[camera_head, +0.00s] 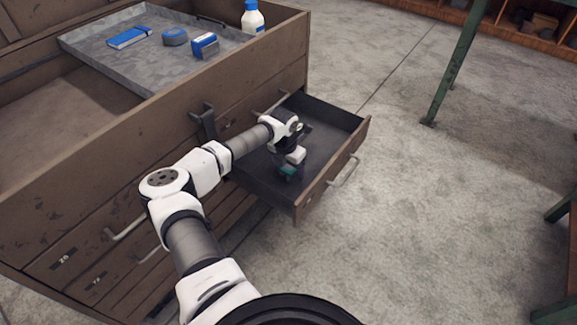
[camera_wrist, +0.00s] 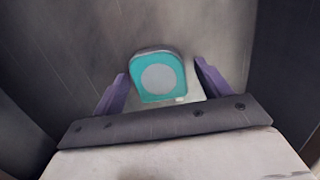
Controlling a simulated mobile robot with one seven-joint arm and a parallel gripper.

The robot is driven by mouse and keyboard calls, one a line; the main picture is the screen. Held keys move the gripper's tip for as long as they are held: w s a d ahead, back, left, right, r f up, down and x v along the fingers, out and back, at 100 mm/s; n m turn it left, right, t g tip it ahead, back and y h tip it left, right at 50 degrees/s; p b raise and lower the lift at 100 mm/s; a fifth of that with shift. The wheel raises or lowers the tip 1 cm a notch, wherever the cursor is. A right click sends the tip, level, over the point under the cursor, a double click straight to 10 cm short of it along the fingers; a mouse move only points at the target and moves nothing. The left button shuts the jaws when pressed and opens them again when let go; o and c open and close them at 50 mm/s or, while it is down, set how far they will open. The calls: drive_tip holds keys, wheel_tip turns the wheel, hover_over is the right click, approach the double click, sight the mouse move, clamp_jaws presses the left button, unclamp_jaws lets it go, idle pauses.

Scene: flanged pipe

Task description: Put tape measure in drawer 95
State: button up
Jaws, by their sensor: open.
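The tape measure, teal with a pale round centre, shows in the wrist view (camera_wrist: 160,78) between my gripper's two purple fingers. In the head view it is a small teal patch (camera_head: 287,171), partly hidden by my gripper. My gripper (camera_wrist: 161,70) is open, with a finger on either side of the tape measure; contact cannot be told. In the head view my gripper (camera_head: 291,165) reaches down inside the pulled-out drawer (camera_head: 331,125). The tape measure is at or near the drawer's dark floor. The drawer's number is not readable.
The brown cabinet (camera_head: 150,140) has a grey tray (camera_head: 90,45) on top with several blue items and a white bottle (camera_head: 252,18). Other drawers below are shut, with protruding handles (camera_head: 125,228). Open concrete floor (camera_head: 430,200) lies right of the drawer. A green table leg (camera_head: 455,65) stands beyond.

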sight(286, 169)
wheel_tip(286, 169, up, 12)
drive_tip(key=s+p, duration=0.1)
drive_tip(key=shift+a+r+p, duration=0.15)
drive_tip(key=shift+a+p, duration=0.25)
